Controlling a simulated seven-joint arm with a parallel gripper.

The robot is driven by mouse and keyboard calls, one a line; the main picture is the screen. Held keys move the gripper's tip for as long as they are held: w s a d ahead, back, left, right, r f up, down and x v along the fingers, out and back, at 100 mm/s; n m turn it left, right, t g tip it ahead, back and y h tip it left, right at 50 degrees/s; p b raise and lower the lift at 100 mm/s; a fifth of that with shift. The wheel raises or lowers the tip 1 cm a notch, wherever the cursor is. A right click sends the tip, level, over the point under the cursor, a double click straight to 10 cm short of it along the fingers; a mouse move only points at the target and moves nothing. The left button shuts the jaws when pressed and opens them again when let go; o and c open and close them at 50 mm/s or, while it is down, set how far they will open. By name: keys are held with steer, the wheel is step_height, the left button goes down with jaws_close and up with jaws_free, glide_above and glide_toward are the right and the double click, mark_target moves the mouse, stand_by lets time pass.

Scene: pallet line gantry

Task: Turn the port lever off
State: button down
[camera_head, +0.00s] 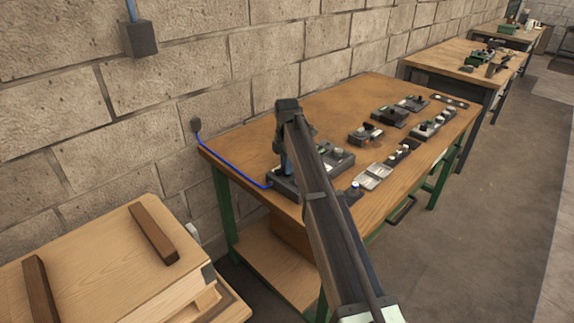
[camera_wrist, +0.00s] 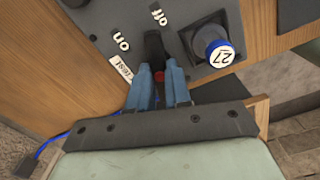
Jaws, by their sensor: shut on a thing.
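In the wrist view, a dark grey control panel (camera_wrist: 108,15) carries the white words "on" to the left and "off" above right. A black lever (camera_wrist: 154,45) stands between these words, with a small red part near its lower end. My gripper (camera_wrist: 160,73) is shut on the lever, with one blue finger on either side. Which word the lever points to, I cannot tell. In the head view, my arm hides most of the panel (camera_head: 283,188) and the lever.
A white-topped blue knob marked 27 (camera_wrist: 218,51) stands just right of the lever. A blue cable (camera_head: 232,172) runs from the wall to the panel. Several other control boxes stand along the right of the wooden bench (camera_head: 250,140). A pallet stack (camera_head: 100,255) stands at left.

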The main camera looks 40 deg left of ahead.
steer(key=shift+n, duration=1.7)
steer(key=c, duration=1.1)
jaws_free()
steer(key=shift+o, duration=0.2)
steer(key=shift+r, duration=0.1)
step_height(320, 180, up, 14)
steer(key=shift+f, duration=0.2)
